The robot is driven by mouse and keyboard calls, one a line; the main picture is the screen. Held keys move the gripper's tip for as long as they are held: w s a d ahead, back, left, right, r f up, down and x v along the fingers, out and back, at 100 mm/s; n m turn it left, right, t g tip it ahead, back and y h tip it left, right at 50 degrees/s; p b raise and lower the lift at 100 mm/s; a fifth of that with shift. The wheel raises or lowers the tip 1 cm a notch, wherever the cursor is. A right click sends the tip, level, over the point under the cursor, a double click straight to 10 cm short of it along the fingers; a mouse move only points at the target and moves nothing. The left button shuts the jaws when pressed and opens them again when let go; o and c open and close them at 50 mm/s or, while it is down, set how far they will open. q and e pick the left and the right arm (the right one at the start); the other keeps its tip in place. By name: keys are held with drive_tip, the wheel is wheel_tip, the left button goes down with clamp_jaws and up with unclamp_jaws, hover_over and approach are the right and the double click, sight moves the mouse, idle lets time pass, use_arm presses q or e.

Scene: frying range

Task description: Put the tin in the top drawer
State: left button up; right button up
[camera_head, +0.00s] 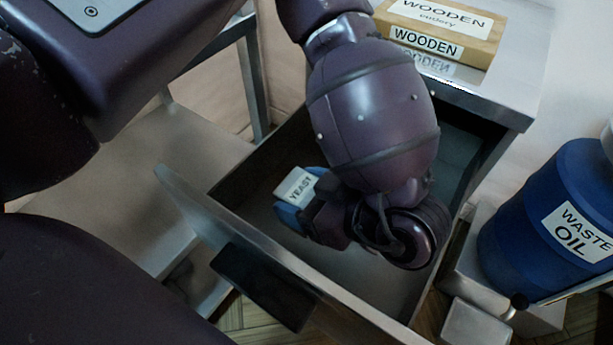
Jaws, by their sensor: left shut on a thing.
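I cannot tell whether the tin touches the drawer floor. My left arm and wrist hide much of the drawer's middle and back. My right gripper is not in view.
A wooden box labelled WOODEN (440,27) lies on the metal counter (505,88) above the drawer. A blue WASTE OIL drum (530,225) stands to the right. A lower metal shelf (125,190) is on the left. The drawer's front-right floor looks bare.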

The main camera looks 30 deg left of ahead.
use_arm(q)
drive_tip(key=shift+f, duration=0.5)
wheel_tip(320, 180, down, 5)
drive_tip(key=shift+r+b, duration=0.1)
drive_tip(key=shift+b, duration=1.05)
drive_tip(key=shift+r, duration=0.2)
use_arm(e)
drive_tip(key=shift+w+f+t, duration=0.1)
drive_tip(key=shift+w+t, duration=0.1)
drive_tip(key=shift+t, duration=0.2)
use_arm(q)
drive_tip(key=shift+f, duration=0.4)
drive_tip(key=shift+f, duration=0.25)
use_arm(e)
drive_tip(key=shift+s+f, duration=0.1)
use_arm(q)
drive_tip(key=o, duration=1)
drive_tip(key=shift+o, duration=0.2)
